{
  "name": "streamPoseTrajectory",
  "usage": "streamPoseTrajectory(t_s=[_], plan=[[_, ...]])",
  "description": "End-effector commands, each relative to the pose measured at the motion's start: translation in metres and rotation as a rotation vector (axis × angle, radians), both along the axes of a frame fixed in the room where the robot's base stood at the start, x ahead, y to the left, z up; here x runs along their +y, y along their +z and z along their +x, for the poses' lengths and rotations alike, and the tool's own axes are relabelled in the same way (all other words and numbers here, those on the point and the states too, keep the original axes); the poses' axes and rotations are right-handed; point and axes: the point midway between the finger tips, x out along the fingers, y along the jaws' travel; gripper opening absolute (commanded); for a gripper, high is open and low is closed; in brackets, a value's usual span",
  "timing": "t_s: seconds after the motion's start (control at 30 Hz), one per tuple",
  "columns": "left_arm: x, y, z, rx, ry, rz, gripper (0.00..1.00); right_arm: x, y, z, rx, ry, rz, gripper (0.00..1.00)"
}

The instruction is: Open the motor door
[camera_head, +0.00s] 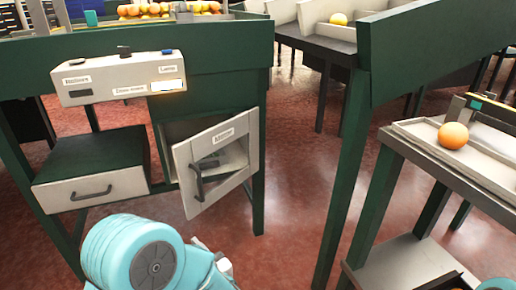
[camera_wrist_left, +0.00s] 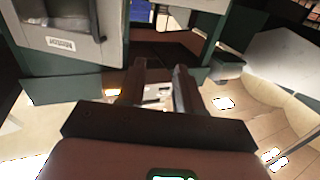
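The motor door (camera_head: 217,160) is a pale grey panel with a label, a dark handle and a dark opening or window. In the head view it stands swung out at an angle from the green cabinet (camera_head: 260,60), with part of the interior showing behind it. In the left wrist view the labelled door (camera_wrist_left: 60,44) is at the upper left. My left gripper (camera_wrist_left: 157,75) is open and empty, with the door off to its left and apart from its fingers. The head view shows my teal arm at the bottom, but not the left fingertips. My right gripper is out of view.
A drawer with a dark handle (camera_head: 92,190) is left of the door. A grey control box (camera_head: 120,78) is above. Another green-legged bench stands right, with an orange (camera_head: 453,135) on its pale tray (camera_head: 480,172). Red floor (camera_head: 300,190) lies open between the benches.

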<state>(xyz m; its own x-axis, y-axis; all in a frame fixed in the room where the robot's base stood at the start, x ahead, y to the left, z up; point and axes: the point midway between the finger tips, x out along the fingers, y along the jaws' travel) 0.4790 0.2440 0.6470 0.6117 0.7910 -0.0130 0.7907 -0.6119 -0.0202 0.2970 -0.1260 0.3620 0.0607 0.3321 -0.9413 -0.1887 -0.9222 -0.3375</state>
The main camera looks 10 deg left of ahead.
Motion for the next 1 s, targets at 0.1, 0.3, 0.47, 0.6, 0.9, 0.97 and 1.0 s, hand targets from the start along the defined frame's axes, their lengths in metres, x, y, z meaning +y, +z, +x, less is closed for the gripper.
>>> streamPoseTrajectory(t_s=[0.1, 0.3, 0.47, 0.6, 0.9, 0.97, 1.0], plan=[[0.029, -0.017, -0.006, 0.043, 0.068, 0.005, 0.35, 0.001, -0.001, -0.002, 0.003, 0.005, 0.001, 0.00], [0.067, -0.130, -0.015, 0.295, -0.072, -0.168, 0.35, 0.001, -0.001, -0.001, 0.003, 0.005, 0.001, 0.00], [0.015, -0.230, -0.041, 0.558, -0.368, -0.531, 0.35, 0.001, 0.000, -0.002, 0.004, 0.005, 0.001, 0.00], [-0.047, -0.273, -0.087, 0.788, -0.587, -0.790, 0.35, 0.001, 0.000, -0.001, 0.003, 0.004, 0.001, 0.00], [-0.120, -0.275, -0.187, 1.221, -0.806, -1.109, 0.35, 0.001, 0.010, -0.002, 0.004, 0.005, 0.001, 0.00], [-0.120, -0.250, -0.186, 1.214, -0.808, -1.102, 0.35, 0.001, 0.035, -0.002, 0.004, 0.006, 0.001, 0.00], [-0.120, -0.241, -0.186, 1.215, -0.809, -1.101, 0.35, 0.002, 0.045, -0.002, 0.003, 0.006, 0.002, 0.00]])
